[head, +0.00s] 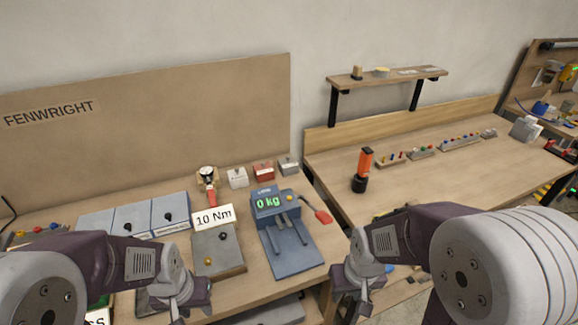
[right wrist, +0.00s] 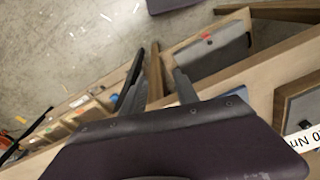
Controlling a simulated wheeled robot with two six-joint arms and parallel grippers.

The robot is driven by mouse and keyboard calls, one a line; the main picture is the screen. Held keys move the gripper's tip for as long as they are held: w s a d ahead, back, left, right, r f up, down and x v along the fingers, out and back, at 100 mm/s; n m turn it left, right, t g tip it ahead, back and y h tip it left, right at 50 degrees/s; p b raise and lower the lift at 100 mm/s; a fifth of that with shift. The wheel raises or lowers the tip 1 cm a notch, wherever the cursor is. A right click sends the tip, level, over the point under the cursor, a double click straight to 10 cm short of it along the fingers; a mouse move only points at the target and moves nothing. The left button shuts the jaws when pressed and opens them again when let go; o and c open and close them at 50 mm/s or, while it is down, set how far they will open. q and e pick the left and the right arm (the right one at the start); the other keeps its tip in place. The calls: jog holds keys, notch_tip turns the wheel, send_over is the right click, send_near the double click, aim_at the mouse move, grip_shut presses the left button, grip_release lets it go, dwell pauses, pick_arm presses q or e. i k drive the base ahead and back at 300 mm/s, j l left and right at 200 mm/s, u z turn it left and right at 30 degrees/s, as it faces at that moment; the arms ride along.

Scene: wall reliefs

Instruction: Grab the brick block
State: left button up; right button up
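A small brick-red block (head: 264,171) sits at the back of the left workbench, between a white block (head: 238,177) and a grey block (head: 288,165). It is the only block here that looks brick-coloured. My left gripper (head: 178,308) is low at the front of this bench, well short of the block; its fingers are not clear. My right gripper (head: 362,303) is near the bench's front right corner, also far from the block. In the right wrist view its two fingers (right wrist: 155,62) are apart with nothing between them. The block does not show in that view.
A blue scale (head: 275,207) reading 0 kg and a grey plate with a "10 Nm" sign (head: 213,217) stand before the blocks. An orange-and-black tool (head: 363,168) stands on the right bench.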

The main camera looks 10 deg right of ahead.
aim_at(263, 172)
jog(key=i+l+u, duration=0.1)
jog(key=u, duration=0.4)
jog(key=i+l+u, duration=0.15)
jog(key=u, duration=0.3)
jog(key=i+l+u, duration=0.25)
jog(key=u, duration=0.25)
